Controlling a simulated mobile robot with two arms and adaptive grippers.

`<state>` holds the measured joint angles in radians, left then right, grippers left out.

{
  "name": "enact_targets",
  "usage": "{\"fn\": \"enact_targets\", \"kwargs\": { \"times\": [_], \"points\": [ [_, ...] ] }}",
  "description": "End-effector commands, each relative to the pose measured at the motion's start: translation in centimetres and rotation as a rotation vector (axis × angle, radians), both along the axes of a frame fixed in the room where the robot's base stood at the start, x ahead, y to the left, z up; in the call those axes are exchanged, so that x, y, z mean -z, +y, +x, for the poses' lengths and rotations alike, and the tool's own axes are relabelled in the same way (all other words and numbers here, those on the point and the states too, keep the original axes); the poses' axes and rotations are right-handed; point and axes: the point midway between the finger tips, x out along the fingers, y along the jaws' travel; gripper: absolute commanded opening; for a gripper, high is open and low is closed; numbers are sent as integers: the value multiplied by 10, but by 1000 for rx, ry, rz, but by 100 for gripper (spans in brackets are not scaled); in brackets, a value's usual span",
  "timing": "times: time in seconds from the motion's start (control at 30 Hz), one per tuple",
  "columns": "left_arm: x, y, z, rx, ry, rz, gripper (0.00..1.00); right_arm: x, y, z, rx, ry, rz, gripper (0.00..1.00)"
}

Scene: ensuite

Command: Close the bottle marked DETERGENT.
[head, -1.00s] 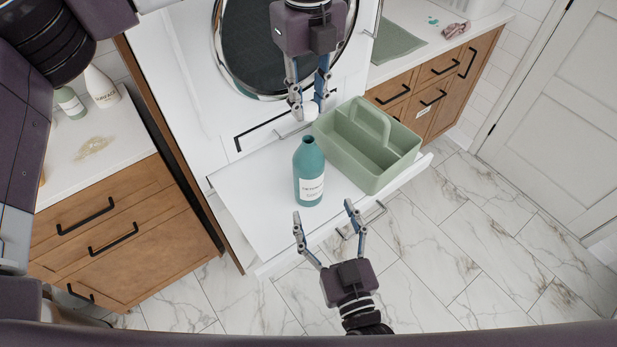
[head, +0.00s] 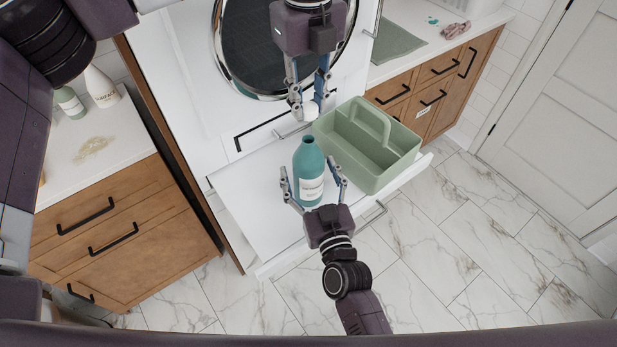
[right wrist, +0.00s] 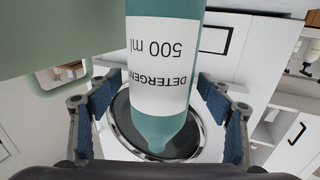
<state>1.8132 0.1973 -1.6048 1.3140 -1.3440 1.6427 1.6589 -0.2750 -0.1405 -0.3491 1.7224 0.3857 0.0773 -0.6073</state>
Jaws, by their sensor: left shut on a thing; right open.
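The teal bottle (head: 309,166) stands upright and uncapped on the white pull-out surface. Its label reads DETERGENT in the right wrist view, where the bottle (right wrist: 165,70) appears upside down. My left gripper (head: 304,110) is shut on a small white cap (head: 311,108), above and behind the bottle, apart from its open mouth. My right gripper (head: 314,186) is open, with its fingers on either side of the bottle's body. In the right wrist view a gap shows between the bottle and each finger.
A green caddy (head: 398,165) stands on the same surface, just right of the bottle. A round black-topped thing with a shiny rim (head: 262,50) is behind. Two other bottles (head: 102,88) (head: 70,103) stand on the left counter (head: 125,138). The marble floor (head: 450,260) in front is clear.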

Motion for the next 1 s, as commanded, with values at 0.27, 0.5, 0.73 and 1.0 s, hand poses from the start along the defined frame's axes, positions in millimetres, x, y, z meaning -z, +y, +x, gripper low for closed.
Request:
{"fn": "enact_targets", "kwargs": {
  "times": [0.27, 0.5, 0.73, 1.0],
  "points": [
    [0, 0, 0, 0, 0, 0, 16, 0, 0, 1, 0, 1, 0, 72],
    [0, 0, 0, 0, 0, 0, 16, 0, 0, 0, 0, 1, 0, 46],
    [0, 0, 0, 0, 0, 0, 16, 0, 0, 0, 0, 1, 0, 21],
    [5, 0, 0, 0, 1, 0, 16, 1, 0, 0, 0, 1, 0, 7]
  ]
}}
